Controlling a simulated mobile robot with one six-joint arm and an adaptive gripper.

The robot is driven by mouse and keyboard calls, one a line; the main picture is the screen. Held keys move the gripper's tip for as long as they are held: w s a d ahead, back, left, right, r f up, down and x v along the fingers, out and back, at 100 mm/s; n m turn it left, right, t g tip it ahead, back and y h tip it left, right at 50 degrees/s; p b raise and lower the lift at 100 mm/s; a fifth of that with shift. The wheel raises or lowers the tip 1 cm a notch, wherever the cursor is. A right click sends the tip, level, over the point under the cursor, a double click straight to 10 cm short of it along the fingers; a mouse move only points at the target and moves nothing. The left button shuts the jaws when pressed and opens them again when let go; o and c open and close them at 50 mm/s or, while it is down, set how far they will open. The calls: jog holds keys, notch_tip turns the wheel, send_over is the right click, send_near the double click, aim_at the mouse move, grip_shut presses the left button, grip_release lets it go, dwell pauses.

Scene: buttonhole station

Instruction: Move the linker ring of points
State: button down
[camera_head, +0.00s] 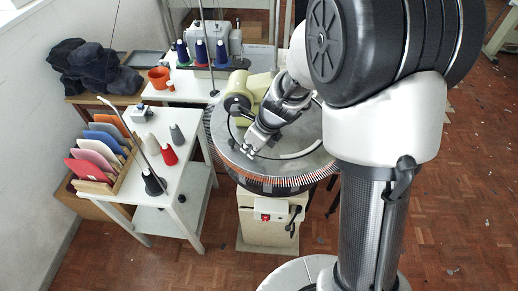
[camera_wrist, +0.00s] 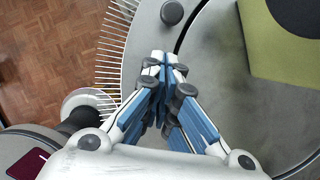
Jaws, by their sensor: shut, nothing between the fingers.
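The linker (camera_head: 306,167) is a round grey machine with a ring of thin points (camera_head: 285,187) around its edge, standing on a pale pedestal. In the wrist view the points (camera_wrist: 111,55) show as a curved row of pale needles at the left of the grey plate (camera_wrist: 215,60). My gripper (camera_head: 248,152) is above the left part of the plate, inside the ring. In the wrist view my gripper (camera_wrist: 165,62) has its fingertips together with nothing between them, beside the row of points. I cannot tell whether the tips touch the plate.
A dark round knob (camera_wrist: 172,12) is just beyond the fingertips. A yellow-green housing (camera_head: 238,92) stands at the plate's back left. A white side table (camera_head: 165,185) at the left holds yarn cones and a rack of coloured panels (camera_head: 100,155). Parquet floor is clear at the right.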

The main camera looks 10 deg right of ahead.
aim_at(233, 140)
jog(key=shift+w+a+r, duration=0.1)
jog(key=shift+w+a, duration=0.7)
jog(key=shift+a, duration=0.05)
jog(key=w+a+p, duration=0.1)
jog(key=p, duration=0.1)
jog(key=shift+r+m+p, duration=0.3)
jog(key=shift+m+p, duration=0.1)
jog(key=w+p, duration=0.1)
jog(key=a+m+p, duration=0.1)
jog(key=p, duration=0.1)
jog(key=w+p, duration=0.1)
jog(key=p, duration=0.1)
jog(key=shift+w+a+m+t+h, duration=0.3)
jog(key=shift+w+m+h, duration=0.05)
jog(key=shift+m+h, duration=0.05)
jog(key=shift+w+a+f+p, duration=0.1)
jog(key=shift+w+f+p, duration=0.2)
jog(key=shift+p, duration=0.1)
